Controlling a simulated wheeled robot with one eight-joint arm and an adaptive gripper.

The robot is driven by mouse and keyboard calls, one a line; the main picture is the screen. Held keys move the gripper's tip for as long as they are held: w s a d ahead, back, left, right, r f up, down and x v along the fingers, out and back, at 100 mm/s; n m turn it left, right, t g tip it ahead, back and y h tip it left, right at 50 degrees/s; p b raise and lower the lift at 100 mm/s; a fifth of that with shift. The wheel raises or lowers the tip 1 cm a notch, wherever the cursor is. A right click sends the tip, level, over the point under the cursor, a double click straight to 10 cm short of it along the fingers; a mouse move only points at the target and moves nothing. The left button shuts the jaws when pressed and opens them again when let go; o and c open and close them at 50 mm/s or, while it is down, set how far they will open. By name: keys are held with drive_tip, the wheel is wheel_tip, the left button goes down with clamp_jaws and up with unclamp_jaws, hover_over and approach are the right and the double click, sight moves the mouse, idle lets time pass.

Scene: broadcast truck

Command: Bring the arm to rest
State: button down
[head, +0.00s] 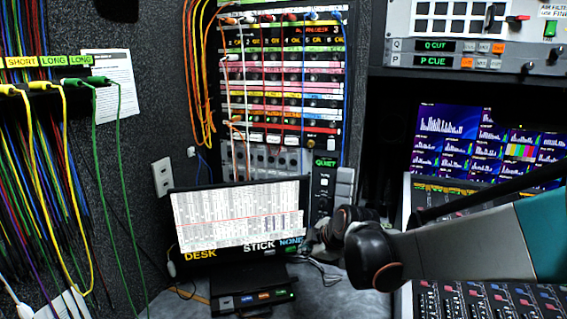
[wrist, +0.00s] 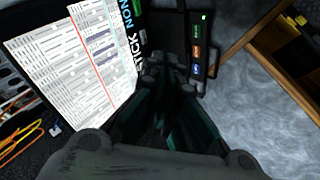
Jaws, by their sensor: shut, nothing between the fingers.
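My arm reaches in from the right in the head view, and its dark wrist end hangs over the grey desk surface, to the right of the monitor (head: 240,220). My gripper (head: 322,240) is small and dark there, near the monitor's right edge. In the wrist view my gripper (wrist: 178,88) fills the lower middle, its fingers pointing toward the foot of the monitor. The fingers are shut and hold nothing. The monitor's lit sheet of rows also shows in the wrist view (wrist: 75,55), at the left.
A small box with coloured buttons (head: 255,298) sits in front of the monitor. A black unit marked QUIET (head: 325,185) stands behind my gripper. A patch rack (head: 285,100) with hanging cables rises behind. Mixing consoles (head: 490,300) lie at the right. Grey surface (head: 335,295) is clear at front.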

drive_tip(key=s+d+r+m+h, duration=0.1)
drive_tip(key=s+d+r+m, duration=0.25)
drive_tip(key=s, duration=0.45)
drive_tip(key=s+d+r+m+h, duration=0.1)
drive_tip(key=s+d+r+m, duration=0.3)
drive_tip(key=s, duration=0.3)
drive_tip(key=s+d+f+m+h, duration=0.1)
drive_tip(key=s+d+m, duration=0.1)
drive_tip(key=s+m, duration=0.3)
drive_tip(key=s+d+f+m, duration=0.2)
drive_tip(key=s+d+m, duration=0.1)
drive_tip(key=s, duration=0.6)
drive_tip(key=shift+s+d+f+m+g+h, duration=0.2)
drive_tip(key=shift+s+d+m+g+h, duration=0.15)
drive_tip(key=shift+m, duration=0.5)
drive_tip(key=shift+d, duration=0.15)
drive_tip(key=shift+s, duration=0.1)
